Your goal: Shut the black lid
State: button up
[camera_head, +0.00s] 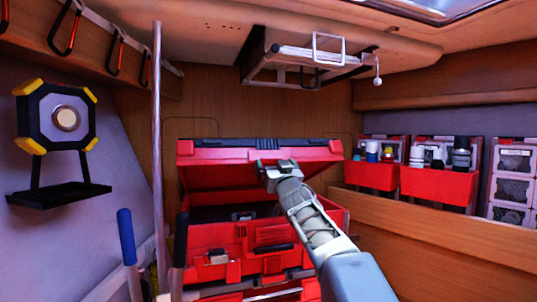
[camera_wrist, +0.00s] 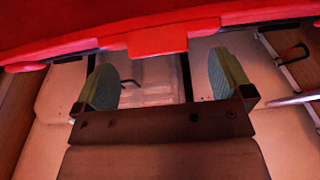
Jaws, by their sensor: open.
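The red toolbox (camera_head: 250,242) stands against the back wall with its lid (camera_head: 225,172) raised. The lid's visible face is red, with a black strip (camera_head: 255,143) along its top edge. A dark gap shows between lid and box. My gripper (camera_head: 276,166) is in front of the right half of the lid and covers part of it. In the wrist view my gripper (camera_wrist: 165,78) is open, with nothing between its two fingers. The lid's red edge (camera_wrist: 255,17) and a red tab cross the top of that view, beyond the fingers. Contact with the lid cannot be told.
A ceiling rack (camera_head: 315,58) hangs above the toolbox. A vertical pole (camera_head: 157,130) and a blue-handled tool (camera_head: 125,224) stand to the left, near a wall-mounted lamp (camera_head: 65,118). Red wall bins (camera_head: 438,187) and a wooden ledge (camera_head: 440,235) lie on the right.

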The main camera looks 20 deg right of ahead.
aim_at(271, 160)
jog(key=shift+p+x, duration=0.65)
jog(key=shift+x, duration=0.9)
jog(key=c, duration=1.3)
jog(key=s+f+t+b, duration=0.2)
jog(key=f+b, duration=1.2)
jog(key=b, duration=0.7)
jog(key=shift+s+f+t, duration=0.25)
jog(key=shift+s+t, duration=0.05)
jog(key=shift+s, duration=0.5)
